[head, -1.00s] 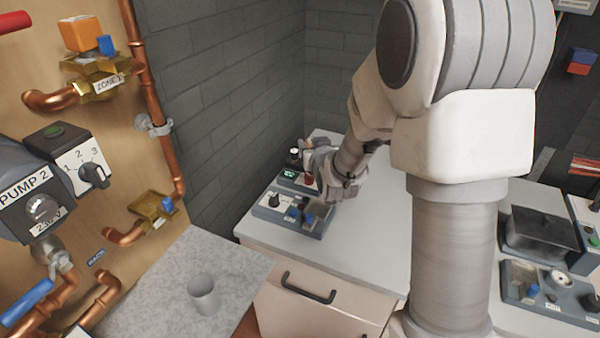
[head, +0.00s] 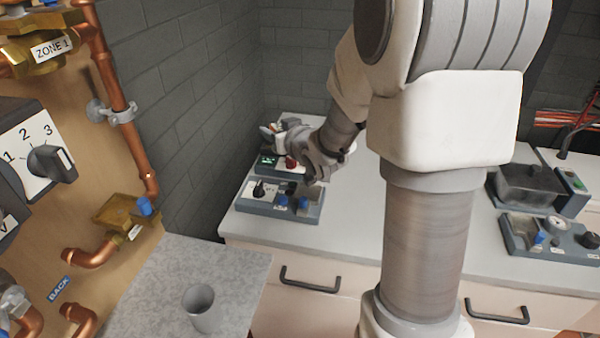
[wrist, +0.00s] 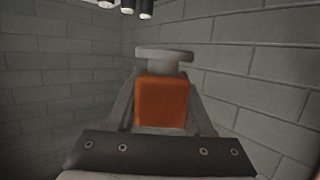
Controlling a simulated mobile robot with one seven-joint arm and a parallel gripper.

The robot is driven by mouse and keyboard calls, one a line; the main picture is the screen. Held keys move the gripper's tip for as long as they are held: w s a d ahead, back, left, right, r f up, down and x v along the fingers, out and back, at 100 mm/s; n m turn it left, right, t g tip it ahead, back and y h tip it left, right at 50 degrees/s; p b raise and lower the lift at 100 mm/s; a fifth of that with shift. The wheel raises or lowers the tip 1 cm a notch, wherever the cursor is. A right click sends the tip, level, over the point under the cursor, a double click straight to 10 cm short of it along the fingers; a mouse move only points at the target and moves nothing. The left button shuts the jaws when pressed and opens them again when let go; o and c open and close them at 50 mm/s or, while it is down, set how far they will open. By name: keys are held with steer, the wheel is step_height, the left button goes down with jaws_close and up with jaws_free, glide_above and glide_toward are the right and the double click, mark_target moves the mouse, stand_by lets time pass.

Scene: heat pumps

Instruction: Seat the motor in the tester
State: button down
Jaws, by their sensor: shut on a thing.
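In the wrist view an orange block-shaped motor (wrist: 162,102) with a grey round flange on its far end sits between the two fingers. My gripper (wrist: 160,112) is shut on it. In the head view my gripper (head: 284,139) is at the back left of the bench, above the test devices, and the motor is mostly hidden there. A grey device with a green display (head: 268,161) and a red button stands under it. A second grey device (head: 258,208) with a black knob and blue parts is in front. I cannot tell which is the tester.
The brick wall (head: 205,130) is close behind and left of the gripper. A grey cup (head: 200,308) stands on the speckled worktop. Another device (head: 540,243) and a dark tray (head: 530,188) are on the right. The middle of the white bench (head: 365,215) is clear.

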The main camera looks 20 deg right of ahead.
steer(key=shift+n+y, duration=0.4)
steer(key=shift+y, duration=0.1)
steer(key=s+d+f+b, duration=0.2)
steer(key=f+b, duration=0.1)
steer(key=s+d+f+b, duration=0.1)
steer(key=d+f+b, duration=0.1)
steer(key=shift+s+f, duration=0.25)
steer(key=shift+s, duration=0.05)
steer(key=shift+s+d+f+b, duration=0.35)
steer(key=shift+s+f+b, duration=0.1)
steer(key=shift+b, duration=0.1)
steer(key=b, duration=0.4)
glide_above(302, 187)
steer(key=shift+f, duration=2)
steer(key=shift+p, duration=0.4)
steer(key=shift+f+b, duration=0.6)
steer(key=shift+f, duration=0.15)
steer(key=shift+c, duration=1)
jaws_free()
